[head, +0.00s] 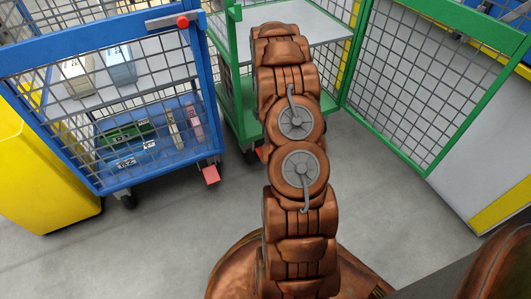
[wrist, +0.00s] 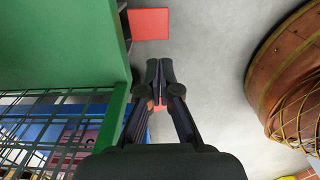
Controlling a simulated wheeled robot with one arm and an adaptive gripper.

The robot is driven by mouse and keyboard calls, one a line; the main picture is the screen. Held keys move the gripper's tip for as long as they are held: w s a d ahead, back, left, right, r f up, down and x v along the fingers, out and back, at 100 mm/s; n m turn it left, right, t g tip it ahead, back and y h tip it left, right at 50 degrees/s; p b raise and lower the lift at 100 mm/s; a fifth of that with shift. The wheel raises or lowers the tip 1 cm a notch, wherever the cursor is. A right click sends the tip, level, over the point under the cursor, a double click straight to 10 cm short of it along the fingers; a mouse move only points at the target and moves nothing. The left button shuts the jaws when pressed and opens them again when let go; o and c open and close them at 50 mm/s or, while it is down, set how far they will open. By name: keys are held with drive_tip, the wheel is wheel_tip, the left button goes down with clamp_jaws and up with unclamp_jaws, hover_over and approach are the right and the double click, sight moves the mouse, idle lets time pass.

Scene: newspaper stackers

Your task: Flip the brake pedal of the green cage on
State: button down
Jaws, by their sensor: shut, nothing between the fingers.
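The green cage (head: 236,108) stands at the back centre in the head view, partly hidden behind my arm. A small bit of red (head: 261,152) shows low at its front, beside my arm. In the wrist view the green frame (wrist: 118,110) runs down the left, and a flat red pedal (wrist: 148,23) sticks out beside it at the top. My gripper (wrist: 158,63) is shut and empty, its tips just below that pedal in the picture, apart from it. More red (wrist: 157,105) shows between the fingers; I cannot tell what it belongs to. The head view hides my gripper.
A blue cage (head: 112,190) with boxes and papers stands at the left, its red pedal (head: 210,174) low at the corner. A green mesh panel (head: 430,90) stands at the right. Grey floor (head: 170,240) is clear in front.

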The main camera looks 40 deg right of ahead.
wheel_tip(320, 180, down, 14)
drive_tip(key=b, duration=0.5)
drive_tip(key=shift+b, duration=0.3)
drive_tip(key=shift+a+r+p, duration=0.1)
drive_tip(key=shift+p, duration=0.9)
drive_tip(key=shift+t+p, duration=0.4)
drive_tip(key=shift+p, duration=0.35)
drive_tip(key=shift+s+f+p, duration=0.2)
drive_tip(key=shift+f+p, duration=0.15)
drive_tip(key=shift+p, duration=0.25)
drive_tip(key=shift+a+f+t, duration=0.15)
drive_tip(key=shift+f+t, duration=0.15)
drive_tip(key=shift+f, duration=0.15)
drive_tip(key=shift+s+f+b, duration=0.2)
drive_tip(key=shift+f+b, duration=0.25)
drive_tip(key=shift+f, duration=0.5)
